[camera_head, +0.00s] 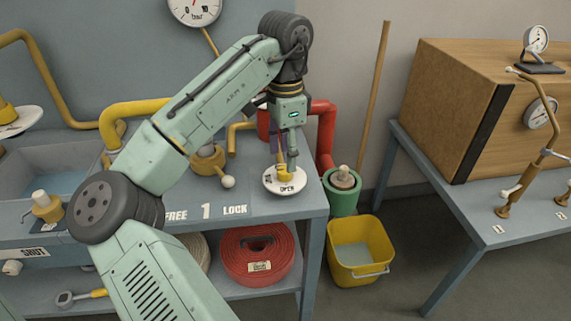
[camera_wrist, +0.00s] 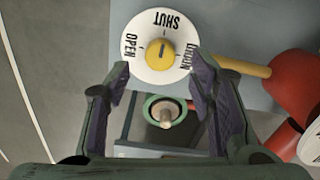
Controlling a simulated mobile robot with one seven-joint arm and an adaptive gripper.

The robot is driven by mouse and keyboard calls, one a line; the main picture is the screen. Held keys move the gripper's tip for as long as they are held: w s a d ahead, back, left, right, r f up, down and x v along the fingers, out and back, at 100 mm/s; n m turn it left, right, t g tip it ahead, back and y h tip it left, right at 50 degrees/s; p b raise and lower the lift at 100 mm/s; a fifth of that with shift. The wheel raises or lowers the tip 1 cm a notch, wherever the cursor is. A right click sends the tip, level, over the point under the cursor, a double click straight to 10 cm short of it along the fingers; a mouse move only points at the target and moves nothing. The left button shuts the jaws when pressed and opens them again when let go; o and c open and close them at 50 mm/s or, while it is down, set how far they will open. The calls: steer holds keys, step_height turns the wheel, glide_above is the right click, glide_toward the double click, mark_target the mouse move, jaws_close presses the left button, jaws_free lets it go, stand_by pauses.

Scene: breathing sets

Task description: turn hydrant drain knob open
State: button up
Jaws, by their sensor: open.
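A white round dial plate (camera_head: 270,186) lies at the right end of the grey bench. In the wrist view the plate (camera_wrist: 137,32) carries the words OPEN, SHUT and a third, partly hidden word. A yellow knob (camera_wrist: 160,55) sits at its centre; its dark mark appears to face SHUT. In the head view the knob (camera_head: 283,172) is partly covered by my gripper (camera_head: 286,160), which hangs above the plate. In the wrist view my open fingers (camera_wrist: 160,78) are on either side of the knob's line, with the knob beyond them. No contact is visible.
A red pipe (camera_head: 325,125) rises just behind and right of the plate. A yellow valve with a white ball handle (camera_head: 228,182) is left of the plate. A red hose coil (camera_head: 258,262) lies below.

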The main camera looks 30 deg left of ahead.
mark_target(285, 173)
steer(key=shift+f, duration=2.05)
steer(key=shift+c, duration=0.4)
steer(key=shift+p, duration=0.3)
steer(key=c, duration=1.1)
